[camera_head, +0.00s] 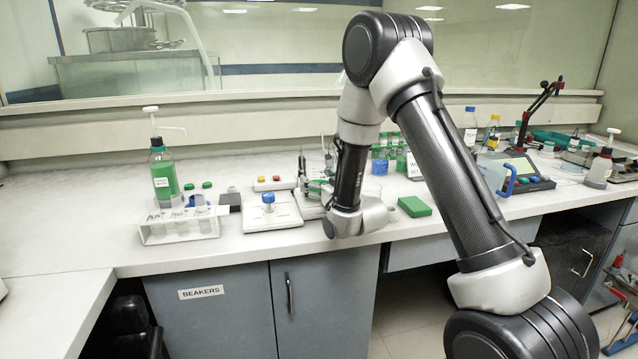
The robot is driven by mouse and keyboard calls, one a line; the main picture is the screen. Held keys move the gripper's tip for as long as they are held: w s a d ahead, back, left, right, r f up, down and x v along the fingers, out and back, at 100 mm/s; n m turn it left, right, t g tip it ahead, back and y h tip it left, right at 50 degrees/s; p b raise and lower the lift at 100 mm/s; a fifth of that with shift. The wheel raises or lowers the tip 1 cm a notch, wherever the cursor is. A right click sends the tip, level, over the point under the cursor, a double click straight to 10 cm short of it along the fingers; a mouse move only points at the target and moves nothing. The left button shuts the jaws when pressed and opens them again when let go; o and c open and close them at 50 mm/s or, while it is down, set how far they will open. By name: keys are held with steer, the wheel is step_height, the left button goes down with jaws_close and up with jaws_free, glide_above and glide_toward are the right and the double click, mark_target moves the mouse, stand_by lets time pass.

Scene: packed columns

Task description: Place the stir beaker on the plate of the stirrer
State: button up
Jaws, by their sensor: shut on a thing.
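My arm reaches over the bench, and its wrist ends low near the bench's front edge. My gripper's fingers are hidden behind the wrist, so I cannot see what they hold. I cannot make out the stir beaker. A flat white device (272,215) with a blue-topped piece on it stands left of my wrist. A second pale device (308,208) stands close beside my wrist and is partly hidden by it. I cannot tell which of them is the stirrer.
A clear rack (180,228) of tubes and a green-filled pump bottle (164,172) stand at the left. A green box (414,207) lies right of my wrist. Several green-capped bottles (394,144) stand behind. The bench's far left is clear.

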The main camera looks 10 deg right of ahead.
steer(key=shift+f, duration=0.1)
steer(key=o, duration=1.3)
